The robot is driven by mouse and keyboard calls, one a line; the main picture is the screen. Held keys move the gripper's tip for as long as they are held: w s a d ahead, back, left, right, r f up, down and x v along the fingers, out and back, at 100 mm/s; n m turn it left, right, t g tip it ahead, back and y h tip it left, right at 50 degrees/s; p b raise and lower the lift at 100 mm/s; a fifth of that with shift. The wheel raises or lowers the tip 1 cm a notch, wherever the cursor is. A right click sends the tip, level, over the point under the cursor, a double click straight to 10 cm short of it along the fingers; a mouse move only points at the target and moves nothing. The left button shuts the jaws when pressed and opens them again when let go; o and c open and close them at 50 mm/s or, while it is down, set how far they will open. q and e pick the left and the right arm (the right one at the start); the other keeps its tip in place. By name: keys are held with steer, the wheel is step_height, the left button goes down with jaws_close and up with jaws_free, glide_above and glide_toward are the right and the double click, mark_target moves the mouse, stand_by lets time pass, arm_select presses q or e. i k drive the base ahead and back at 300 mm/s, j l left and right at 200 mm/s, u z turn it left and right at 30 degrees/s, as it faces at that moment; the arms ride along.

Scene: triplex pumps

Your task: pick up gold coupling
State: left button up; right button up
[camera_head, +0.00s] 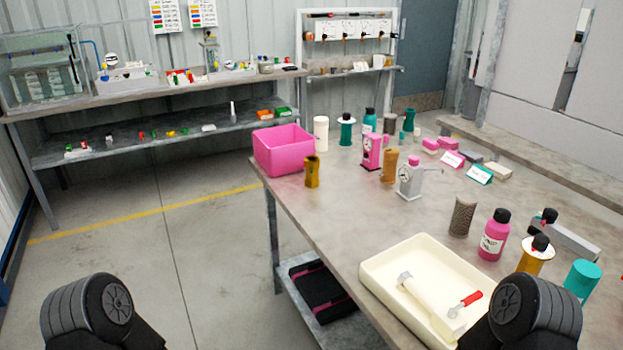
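A gold coupling (312,171), a short upright tube-like piece, stands near the left edge of the table, just in front of the pink bin. A taller brownish-gold cylinder (389,167) stands to its right, between a pink pump and a grey pump. Dark rounded links of my two arms show at the bottom left and bottom right of the picture. Neither gripper's fingers can be seen, and both arm links are well apart from the coupling.
The table (343,217) has free room right of the coupling. A pink bin (283,149) stands behind it. A cream tray (384,268) with tools lies at the near edge. Bottles, including a pink one (494,235), crowd the right. The floor at left is clear.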

mark_target(312, 180)
steer(key=i+j+u, duration=0.45)
steer(key=i, duration=0.35)
steer(key=i+j+u, duration=0.2)
steer(key=i, duration=0.25)
